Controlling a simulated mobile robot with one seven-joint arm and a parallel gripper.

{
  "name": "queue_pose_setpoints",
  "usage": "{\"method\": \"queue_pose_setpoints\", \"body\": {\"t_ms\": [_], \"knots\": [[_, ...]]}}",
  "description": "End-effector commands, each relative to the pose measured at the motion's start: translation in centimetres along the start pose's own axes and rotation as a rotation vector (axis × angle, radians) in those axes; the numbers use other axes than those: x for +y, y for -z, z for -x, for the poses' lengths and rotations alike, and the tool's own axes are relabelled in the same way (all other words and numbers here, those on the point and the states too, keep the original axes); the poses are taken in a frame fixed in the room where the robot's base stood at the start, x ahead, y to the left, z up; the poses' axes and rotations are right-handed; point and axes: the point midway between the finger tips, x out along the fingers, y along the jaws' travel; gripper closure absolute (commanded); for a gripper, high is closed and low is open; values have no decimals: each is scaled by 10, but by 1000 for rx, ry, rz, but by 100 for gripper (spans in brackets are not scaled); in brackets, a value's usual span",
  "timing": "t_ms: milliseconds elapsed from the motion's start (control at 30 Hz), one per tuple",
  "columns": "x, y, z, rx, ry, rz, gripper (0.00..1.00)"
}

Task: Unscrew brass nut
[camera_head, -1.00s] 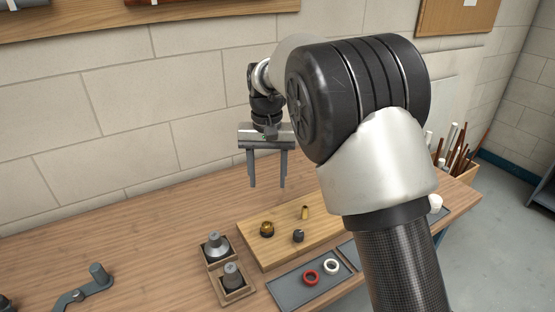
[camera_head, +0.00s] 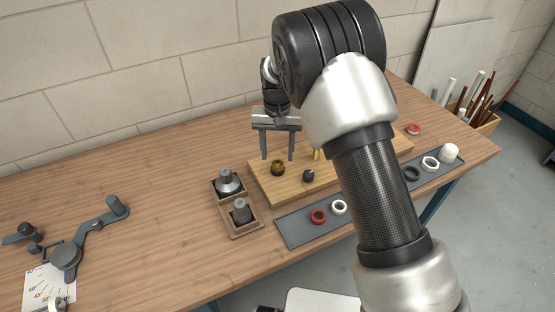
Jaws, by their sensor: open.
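The brass nut (camera_head: 278,168) is a small round brass piece on the wooden board (camera_head: 270,193), near the board's left end. Whether it sits on a fitting beneath is too small to tell. My gripper (camera_head: 277,157) points down with its two fingers apart and nothing between them. Its fingertips show just above and behind the nut in the picture; the exact gap to it I cannot tell. A thin brass piece (camera_head: 317,155) stands on the board to the right, partly hidden by my arm.
A dark fitting (camera_head: 308,175) is on the board. A grey tray (camera_head: 295,234) in front holds a red ring (camera_head: 318,216), a white ring (camera_head: 339,207) and more pieces. A wooden holder (camera_head: 243,229) with two metal parts stands left. A pipe bender (camera_head: 75,250) lies far left.

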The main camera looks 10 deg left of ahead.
Motion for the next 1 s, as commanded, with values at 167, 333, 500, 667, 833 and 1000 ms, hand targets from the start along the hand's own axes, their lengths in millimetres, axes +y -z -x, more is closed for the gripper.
{"method": "queue_pose_setpoints", "body": {"t_ms": [167, 333, 500, 667, 833, 1000], "knots": [[0, 0, -26, -1, -2, 0, 50], [0, 0, -37, -1, -1, -1, 50], [0, 0, -39, 0, 0, -1, 50], [0, 0, -39, 0, 0, -1, 53], [0, 0, -39, 0, 0, -1, 82], [0, 0, -39, 0, 0, 6, 95]]}}
